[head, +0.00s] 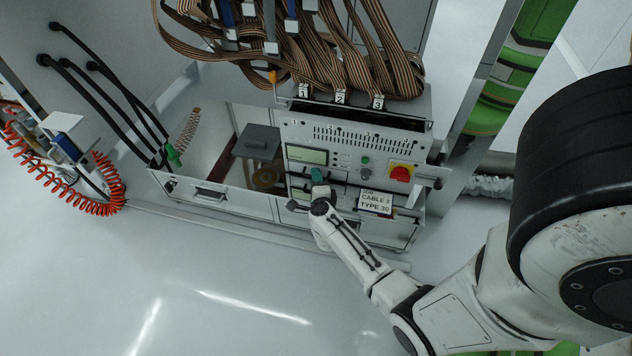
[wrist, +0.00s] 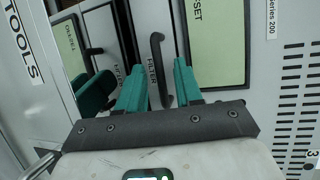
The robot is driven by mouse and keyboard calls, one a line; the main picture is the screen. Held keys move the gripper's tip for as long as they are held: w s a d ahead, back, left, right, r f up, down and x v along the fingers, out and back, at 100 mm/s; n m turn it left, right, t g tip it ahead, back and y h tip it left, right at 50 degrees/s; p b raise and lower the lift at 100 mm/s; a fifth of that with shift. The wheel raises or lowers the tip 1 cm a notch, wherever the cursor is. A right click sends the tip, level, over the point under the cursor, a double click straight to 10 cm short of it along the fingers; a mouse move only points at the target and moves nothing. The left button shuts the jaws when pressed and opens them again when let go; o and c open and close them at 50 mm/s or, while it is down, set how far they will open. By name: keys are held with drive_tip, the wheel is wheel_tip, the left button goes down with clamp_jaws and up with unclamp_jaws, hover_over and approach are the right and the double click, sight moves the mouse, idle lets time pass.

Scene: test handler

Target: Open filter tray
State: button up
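The filter tray front (wrist: 172,22) is a narrow light panel labelled "FILTER" in the wrist view, with a black bar handle (wrist: 156,55) on it. My gripper (wrist: 156,82) has teal fingers that are spread apart, one on each side of the handle's line. The handle's lower end lies between the fingers; I cannot tell whether either finger touches it. In the head view my gripper (head: 318,180) is at the front of the machine (head: 345,133), just below its display. The tray itself is hard to make out there, partly behind my gripper.
A display (head: 307,155), a red-and-yellow switch (head: 401,173) and a job card (head: 375,202) are close by on the machine front. Ribbon cables (head: 345,60) hang above. A drawer (head: 215,196) is at left, and an orange coiled hose (head: 100,190) farther left. The floor in front is clear.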

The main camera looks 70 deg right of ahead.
clamp_jaws()
idle(0.3)
idle(1.1)
